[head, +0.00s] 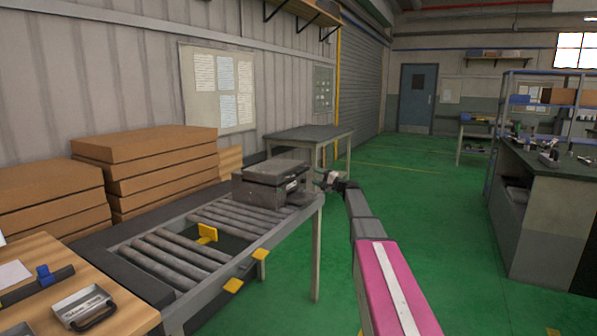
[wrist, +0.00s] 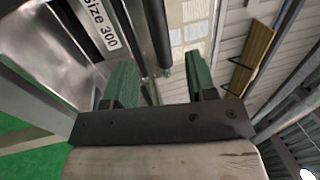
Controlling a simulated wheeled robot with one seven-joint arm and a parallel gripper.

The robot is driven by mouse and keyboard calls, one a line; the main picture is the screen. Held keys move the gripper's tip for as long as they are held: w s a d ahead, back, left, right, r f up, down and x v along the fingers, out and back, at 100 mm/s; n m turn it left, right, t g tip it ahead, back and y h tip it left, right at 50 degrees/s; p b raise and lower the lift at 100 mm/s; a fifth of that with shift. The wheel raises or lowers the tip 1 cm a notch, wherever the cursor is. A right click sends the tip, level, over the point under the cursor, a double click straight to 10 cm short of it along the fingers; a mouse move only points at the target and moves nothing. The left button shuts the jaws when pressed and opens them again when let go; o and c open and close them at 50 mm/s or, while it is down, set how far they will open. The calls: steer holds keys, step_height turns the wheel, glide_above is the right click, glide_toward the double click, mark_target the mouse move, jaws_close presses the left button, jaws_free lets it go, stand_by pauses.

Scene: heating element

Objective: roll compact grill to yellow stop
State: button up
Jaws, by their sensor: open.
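The compact grill (head: 272,172), a grey box with a lid and a label on its front, sits at the far end of the roller conveyor (head: 180,252). The yellow stop (head: 207,234) stands up among the rollers, nearer the camera than the grill. My gripper (head: 326,181) is just right of the grill. In the wrist view, my gripper (wrist: 160,75) is open, with two green fingers apart. A dark bar (wrist: 157,35), apparently a handle, runs into the space between them; contact cannot be told. The grill's side (wrist: 75,45) shows a "Size 300" label.
Yellow tabs (head: 233,285) stick out along the conveyor's near rail. A wooden table (head: 125,315) with a labelled metal tray (head: 84,306) is at lower left. Cardboard boxes (head: 150,170) are stacked behind the conveyor. A grey table (head: 310,135) stands beyond.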

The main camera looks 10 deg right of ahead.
steer(key=x, duration=1)
steer(key=shift+w+a, duration=0.1)
jaws_close()
steer(key=s+a, duration=0.8)
steer(key=s, duration=0.4)
steer(key=s+a, duration=0.9)
steer(key=s, duration=0.3)
steer(key=shift+a, duration=0.2)
jaws_free()
